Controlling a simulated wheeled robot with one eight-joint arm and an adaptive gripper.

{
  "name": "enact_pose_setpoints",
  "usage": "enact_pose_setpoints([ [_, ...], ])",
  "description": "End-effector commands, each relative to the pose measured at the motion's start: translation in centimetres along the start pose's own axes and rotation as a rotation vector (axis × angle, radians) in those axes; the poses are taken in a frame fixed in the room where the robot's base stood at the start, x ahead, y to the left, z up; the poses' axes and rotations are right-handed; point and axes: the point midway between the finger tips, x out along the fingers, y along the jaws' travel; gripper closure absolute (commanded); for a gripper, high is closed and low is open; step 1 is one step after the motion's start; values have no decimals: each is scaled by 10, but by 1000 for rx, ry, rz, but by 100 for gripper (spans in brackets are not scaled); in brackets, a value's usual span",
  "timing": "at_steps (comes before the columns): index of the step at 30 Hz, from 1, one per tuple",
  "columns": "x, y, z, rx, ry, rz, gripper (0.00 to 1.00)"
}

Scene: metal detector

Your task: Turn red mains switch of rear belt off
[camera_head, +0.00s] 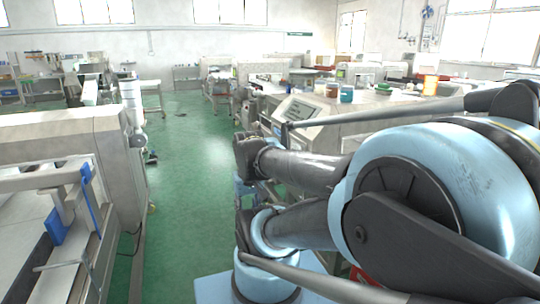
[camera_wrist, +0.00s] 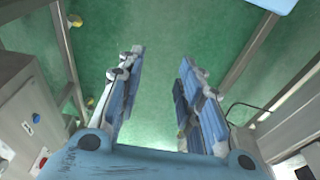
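My gripper (camera_wrist: 162,58) is open and empty in the wrist view, its two blue-grey fingers apart above the green floor. A grey cabinet (camera_wrist: 22,100) stands to the left of the fingers. A small red part on a pale plate (camera_wrist: 41,161) shows low on its face; it may be the red mains switch, but it is too small to tell its position. The gripper is apart from both. In the head view my arm hides much of the right side, and the gripper cannot be made out.
Metal frame legs (camera_wrist: 250,48) flank the gripper in the wrist view, with a dark cable (camera_wrist: 250,106) at right. In the head view a conveyor machine (camera_head: 75,135) stands at left and a bench with jars (camera_head: 346,94) at right. Green floor (camera_head: 190,150) between them is clear.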

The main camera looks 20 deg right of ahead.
Motion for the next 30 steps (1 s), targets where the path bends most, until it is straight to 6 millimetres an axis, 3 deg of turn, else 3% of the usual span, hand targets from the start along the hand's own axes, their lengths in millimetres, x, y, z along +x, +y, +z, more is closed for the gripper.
enact_pose_setpoints([
  [2,0,0,0,0,0,0,67],
  [5,-6,0,6,0,9,3,45],
  [11,-16,10,-11,9,0,51,45],
  [20,-41,45,-70,50,-25,220,45],
  [30,-57,84,-148,105,-31,419,45],
])
